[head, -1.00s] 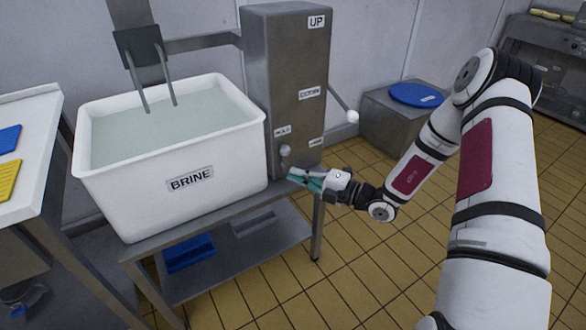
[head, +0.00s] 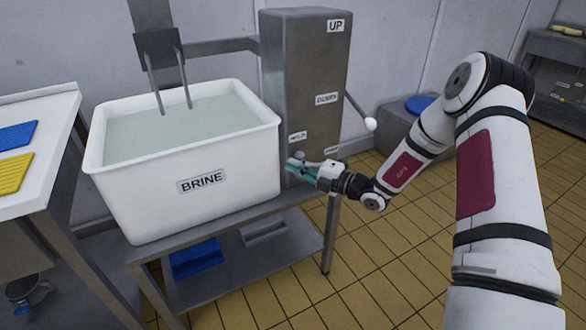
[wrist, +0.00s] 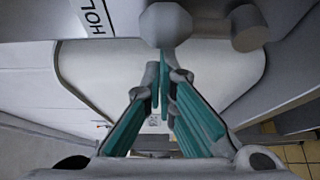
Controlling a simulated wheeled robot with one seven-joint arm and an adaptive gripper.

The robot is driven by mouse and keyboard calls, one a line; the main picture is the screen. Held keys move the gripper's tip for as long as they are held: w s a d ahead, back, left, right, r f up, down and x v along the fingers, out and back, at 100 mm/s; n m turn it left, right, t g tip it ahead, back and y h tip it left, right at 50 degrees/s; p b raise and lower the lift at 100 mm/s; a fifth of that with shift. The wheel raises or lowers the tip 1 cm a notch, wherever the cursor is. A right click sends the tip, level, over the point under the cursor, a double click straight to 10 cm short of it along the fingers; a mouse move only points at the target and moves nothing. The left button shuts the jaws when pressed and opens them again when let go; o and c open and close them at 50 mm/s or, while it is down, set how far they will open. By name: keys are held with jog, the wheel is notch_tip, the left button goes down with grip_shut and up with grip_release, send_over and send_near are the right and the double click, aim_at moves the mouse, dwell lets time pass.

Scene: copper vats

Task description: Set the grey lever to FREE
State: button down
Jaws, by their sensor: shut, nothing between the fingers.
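The grey lever (wrist: 165,25) shows in the wrist view as a rounded knob with a short bar to a round piece on its right. It is on the front of the steel column (head: 305,75), near the HOLD label (head: 298,137). The label at its lower right (head: 331,150) is too small to read. My gripper (head: 289,166) is shut and empty at the column's lower front. In the wrist view its teal fingertips (wrist: 163,72) are close to the knob; I cannot tell whether they touch. In the head view my gripper largely hides the lever.
A white BRINE vat (head: 200,183) stands on a steel stand (head: 250,211) left of my gripper. Tiled floor (head: 400,260) is open at right.

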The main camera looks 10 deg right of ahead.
aim_at(301, 155)
jog(key=shift+w+d+r+m+t+p, duration=0.2)
jog(key=shift+d+m+t+p, duration=0.1)
jog(key=shift+d+m+p, duration=0.4)
dwell(0.4)
jog(key=m, duration=0.1)
jog(key=d+m+t, duration=0.1)
jog(key=m, duration=0.1)
jog(key=d+m+t+y+p, duration=0.1)
jog(key=shift+w+d+m, duration=0.25)
jog(key=shift+w+m, duration=0.05)
jog(key=d+m+t+h, duration=0.1)
jog(key=m, duration=0.2)
jog(key=d+f+m+t+b, duration=0.1)
jog(key=d+m+t, duration=0.1)
jog(key=m, duration=0.1)
jog(key=w+d+f+m+t+h, duration=0.1)
jog(key=m+t, duration=0.1)
jog(key=m, duration=0.2)
jog(key=shift+w+d+f+h, duration=0.1)
jog(key=shift+d+h, duration=0.1)
jog(key=shift+h, duration=0.1)
jog(key=shift+f, duration=0.1)
